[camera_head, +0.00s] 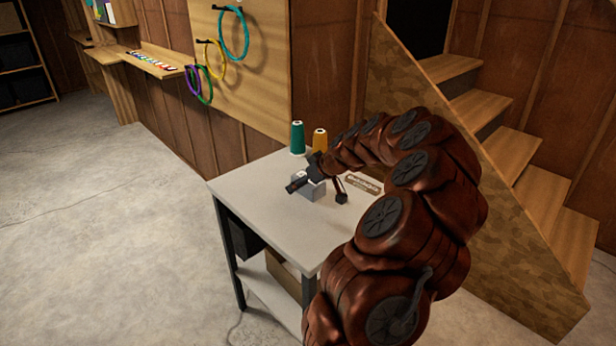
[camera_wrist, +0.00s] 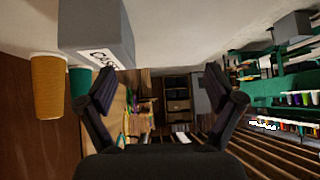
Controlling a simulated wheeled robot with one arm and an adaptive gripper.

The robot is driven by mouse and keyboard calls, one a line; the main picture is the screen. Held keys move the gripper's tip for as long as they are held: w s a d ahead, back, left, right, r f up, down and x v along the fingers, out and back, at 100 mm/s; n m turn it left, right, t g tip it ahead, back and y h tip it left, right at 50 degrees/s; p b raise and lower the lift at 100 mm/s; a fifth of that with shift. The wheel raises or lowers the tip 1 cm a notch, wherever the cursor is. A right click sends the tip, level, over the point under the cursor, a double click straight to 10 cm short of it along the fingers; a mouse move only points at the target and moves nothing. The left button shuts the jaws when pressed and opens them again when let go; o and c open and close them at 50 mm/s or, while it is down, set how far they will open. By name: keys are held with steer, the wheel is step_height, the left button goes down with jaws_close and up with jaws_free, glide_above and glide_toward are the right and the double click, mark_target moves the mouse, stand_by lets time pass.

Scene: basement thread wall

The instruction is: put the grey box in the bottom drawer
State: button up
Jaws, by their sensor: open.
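The grey box (camera_head: 309,191) sits on the grey table, near the middle of its top. In the wrist view the grey box (camera_wrist: 97,30), with a white label, shows at the upper left, beyond one finger. My gripper (camera_head: 319,192) is open and low over the table at the box, one finger on each side of it in the head view. In the wrist view my gripper (camera_wrist: 163,92) has a wide, empty gap, with the box off to the left of it. I cannot tell whether a finger touches the box. I cannot make out a bottom drawer.
A green cone (camera_head: 297,138) and an orange cone (camera_head: 320,140) stand behind the box on the table (camera_head: 245,187). A name plate (camera_head: 363,184) lies to the right. Wooden stairs (camera_head: 505,150) rise at the right. The floor (camera_head: 120,230) at left is clear.

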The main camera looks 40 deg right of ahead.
steer(key=shift+m+h, duration=0.3)
steer(key=shift+h, duration=0.2)
steer(key=d, duration=0.1)
steer(key=s+d, duration=0.1)
steer(key=d, duration=0.3)
steer(key=shift+s+f, duration=0.25)
steer(key=shift+s, duration=0.05)
steer(key=shift+d+f, duration=0.2)
steer(key=shift+d, duration=0.15)
steer(key=shift+d+p+x, duration=0.15)
steer(key=shift+p+x, duration=0.3)
steer(key=shift+x, duration=1.4)
steer(key=shift+d+p+x, duration=0.1)
steer(key=shift+p+x, duration=0.3)
steer(key=shift+x, duration=1.5)
steer(key=shift+w+r, duration=0.2)
